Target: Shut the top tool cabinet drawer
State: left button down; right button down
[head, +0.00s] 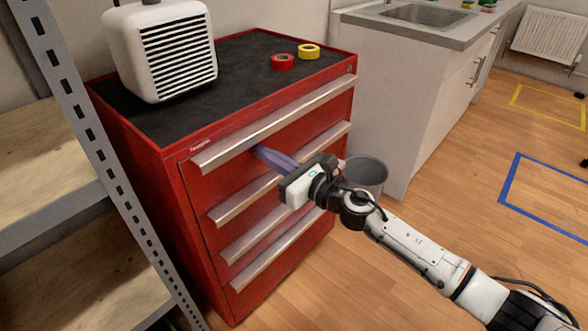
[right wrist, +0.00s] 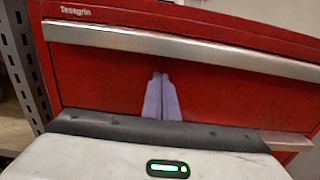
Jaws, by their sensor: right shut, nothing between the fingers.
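The red tool cabinet (head: 170,190) stands left of centre in the head view. Its top drawer (head: 235,168) has a long silver handle (head: 290,115) and looks flush or nearly flush with the cabinet; a small gap cannot be ruled out. My right gripper (head: 257,152) is shut and empty. Its purple fingertips point at the top drawer's front, just below the handle. In the right wrist view the shut fingers (right wrist: 160,78) are at or very close to the red front, under the handle (right wrist: 180,48); contact cannot be told. My left gripper is not in view.
A white heater (head: 160,50), a red tape roll (head: 283,62) and a yellow tape roll (head: 308,51) sit on the cabinet top. Metal shelving (head: 75,95) stands close at left. A grey bin (head: 365,175) is right of the cabinet, by the sink counter (head: 400,35).

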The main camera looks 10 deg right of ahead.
jog(key=v, duration=1.3)
jog(key=s+d+f+n+g+h+p, duration=0.2)
jog(key=s+f+n+h+p, duration=0.1)
jog(key=s+f+n, duration=0.7)
jog(key=s+d+f+n+g+h+p, duration=0.3)
jog(key=s+f+n+h, duration=0.3)
jog(key=s+f+n, duration=0.5)
jog(key=s+n, duration=0.6)
jog(key=n, duration=0.3)
jog(key=shift+d+f, duration=0.25)
jog(key=shift+d, duration=0.05)
